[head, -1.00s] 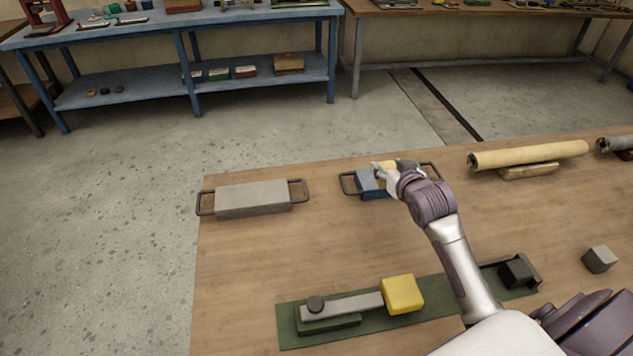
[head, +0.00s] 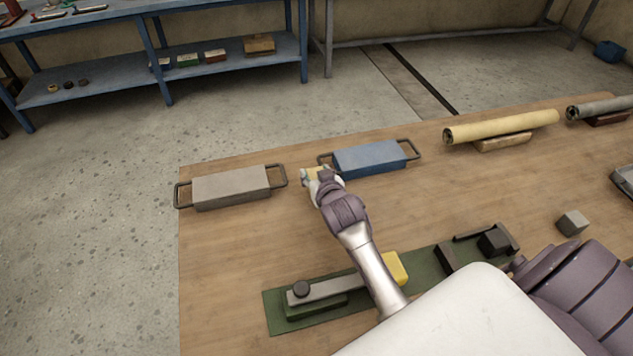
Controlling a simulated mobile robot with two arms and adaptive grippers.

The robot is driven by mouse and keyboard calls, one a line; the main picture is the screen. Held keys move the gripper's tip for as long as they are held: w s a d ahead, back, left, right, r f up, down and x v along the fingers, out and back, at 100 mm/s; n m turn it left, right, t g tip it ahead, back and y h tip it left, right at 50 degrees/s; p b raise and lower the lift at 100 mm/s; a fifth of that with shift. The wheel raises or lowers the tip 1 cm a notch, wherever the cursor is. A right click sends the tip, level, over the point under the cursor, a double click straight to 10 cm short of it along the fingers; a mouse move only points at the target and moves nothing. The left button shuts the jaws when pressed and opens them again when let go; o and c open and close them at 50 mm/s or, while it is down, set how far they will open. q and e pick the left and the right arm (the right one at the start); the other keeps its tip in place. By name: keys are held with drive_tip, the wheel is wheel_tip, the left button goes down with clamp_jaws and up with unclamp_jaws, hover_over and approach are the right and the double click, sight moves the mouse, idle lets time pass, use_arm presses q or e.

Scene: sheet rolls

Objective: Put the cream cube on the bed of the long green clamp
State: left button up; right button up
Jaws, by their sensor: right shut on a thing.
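My right gripper (head: 318,178) is shut on a small cream cube (head: 312,174), mostly hidden by the fingers. It is over the wooden table, in the gap between the grey block and the blue block. The long green clamp (head: 275,315) lies nearer to me, with a long green base, a grey bar with a dark round knob at its left, and dark end pieces at its right. A yellow block (head: 398,267) is at the bar's right end. My right forearm crosses the clamp in the picture and hides part of it and of the yellow block. My left gripper is out of view.
The grey handled block (head: 230,188) and the blue handled block (head: 370,159) lie along the table's far side. A cream roll (head: 500,126) and a grey roll (head: 603,106) rest on supports to the right. A small grey cube (head: 572,222) stands right of the clamp.

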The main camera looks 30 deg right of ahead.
drive_tip(key=shift+f, duration=1.55)
drive_tip(key=o, duration=1.2)
drive_tip(key=shift+f, duration=0.1)
drive_tip(key=shift+o, duration=0.2)
